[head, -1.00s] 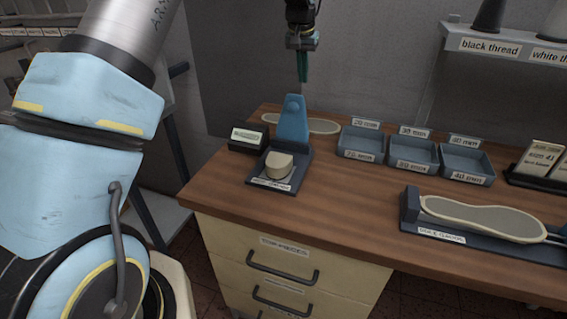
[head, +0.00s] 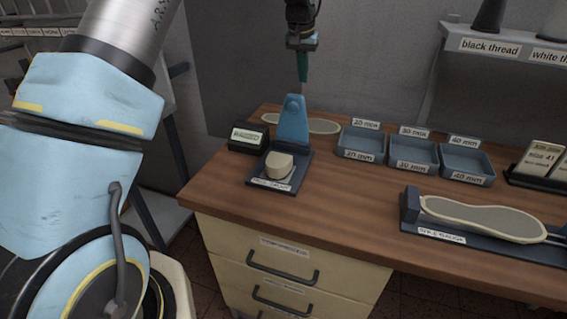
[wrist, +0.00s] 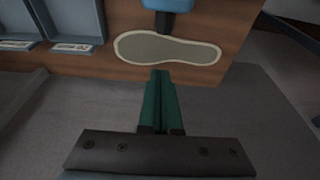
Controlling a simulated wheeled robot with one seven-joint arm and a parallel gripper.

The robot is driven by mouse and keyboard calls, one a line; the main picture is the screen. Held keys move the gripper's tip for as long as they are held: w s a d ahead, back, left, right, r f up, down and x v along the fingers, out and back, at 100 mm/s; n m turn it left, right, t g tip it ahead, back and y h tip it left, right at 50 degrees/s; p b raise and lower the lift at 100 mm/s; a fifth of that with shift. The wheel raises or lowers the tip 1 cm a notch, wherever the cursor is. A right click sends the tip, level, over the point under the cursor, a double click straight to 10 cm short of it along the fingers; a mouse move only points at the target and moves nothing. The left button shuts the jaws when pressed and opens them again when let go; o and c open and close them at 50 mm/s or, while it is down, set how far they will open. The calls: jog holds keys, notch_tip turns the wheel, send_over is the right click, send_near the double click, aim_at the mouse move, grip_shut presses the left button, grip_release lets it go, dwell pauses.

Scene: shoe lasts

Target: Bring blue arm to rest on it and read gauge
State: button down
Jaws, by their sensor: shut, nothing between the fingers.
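The blue arm (head: 292,120) stands roughly upright at the back of a dark gauge base (head: 291,186). A pale block (head: 279,165) sits on the base in front of it. The block's top shows uncovered, so the arm is apart from it. A small dark gauge display (head: 248,138) stands to the left; its pale screen appears to read "PASSED". My gripper (head: 302,81) points down above and slightly behind the blue arm, its green fingers shut and empty. In the wrist view the fingers (wrist: 161,74) are together, and part of the blue arm (wrist: 168,5) shows at the top edge.
A grey sole-shaped piece (head: 325,126) lies behind the blue arm. Labelled blue-grey trays (head: 361,143) stand to the right. Another sole sits on a dark fixture (head: 480,218) at front right. A wall shelf (head: 500,45) is at upper right. The front middle of the wooden bench (head: 350,200) is clear.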

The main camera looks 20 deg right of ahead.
aim_at(293, 106)
jog(key=shift+f, duration=0.1)
dwell(0.3)
jog(key=shift+s+a+f+b, duration=0.6)
jog(key=shift+s+a+b, duration=0.45)
jog(key=shift+s+a, duration=0.15)
jog(key=shift+s+a+f+b, duration=0.55)
jog(key=shift+s+a+b, duration=0.5)
jog(key=shift+s, duration=0.2)
jog(key=shift+s+a+f+b, duration=0.6)
jog(key=shift+s+a+b, duration=0.4)
jog(key=shift+s+a, duration=0.2)
jog(key=r+p, duration=0.2)
jog(key=w+d+r+p, duration=0.1)
jog(key=r+p, duration=0.4)
jog(key=r, duration=0.1)
jog(key=shift+w+d+r, duration=0.15)
jog(key=shift+w+d, duration=0.1)
jog(key=shift+d, duration=0.05)
